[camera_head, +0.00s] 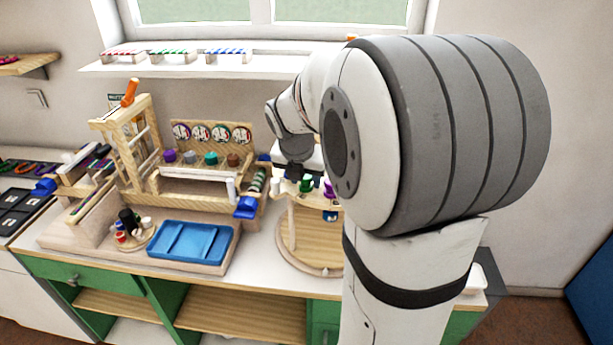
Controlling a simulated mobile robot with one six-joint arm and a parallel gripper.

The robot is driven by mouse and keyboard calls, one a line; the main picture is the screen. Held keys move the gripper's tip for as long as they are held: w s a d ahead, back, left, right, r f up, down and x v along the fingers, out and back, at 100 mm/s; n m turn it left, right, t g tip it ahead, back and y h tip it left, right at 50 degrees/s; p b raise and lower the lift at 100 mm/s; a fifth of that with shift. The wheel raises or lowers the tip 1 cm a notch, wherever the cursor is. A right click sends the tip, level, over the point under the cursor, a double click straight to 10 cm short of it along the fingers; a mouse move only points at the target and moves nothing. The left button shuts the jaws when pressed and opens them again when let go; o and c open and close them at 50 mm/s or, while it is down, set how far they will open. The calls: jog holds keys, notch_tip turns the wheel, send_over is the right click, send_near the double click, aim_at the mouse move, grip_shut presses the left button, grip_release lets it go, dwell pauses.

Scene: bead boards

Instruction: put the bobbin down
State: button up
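My gripper (295,172) is small and dark in the head view, below my white wrist and left of the large grey joint of my arm. It is over the right part of the bench. A green bobbin-like piece (306,185) shows just below and right of it. I cannot tell whether the gripper touches or holds that piece. A purple piece (329,189) shows further right, partly cut off by my arm. Several coloured bobbin-like pieces, among them a purple one (170,155) and a brown one (233,159), stand in a row on the wooden frame.
A blue tray (186,243) lies at the bench front. Left of it, a round wooden dish (146,240) has small red, white and dark pieces around it. A round wooden board (315,240) lies to the right. A wooden frame (150,150) rises behind the tray. My arm hides the right side.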

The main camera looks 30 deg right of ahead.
jog(key=shift+a+r, duration=0.1)
jog(key=shift+r, duration=0.45)
jog(key=v, duration=1.1)
jog(key=s+a+f+m+y, duration=0.1)
jog(key=s+a+f+m, duration=0.4)
jog(key=m, duration=0.8)
jog(key=s+a+f+m+y, duration=0.2)
jog(key=s+a+f+m, duration=0.3)
jog(key=s+m, duration=0.6)
notch_tip(320, 180, down, 2)
jog(key=m, duration=0.3)
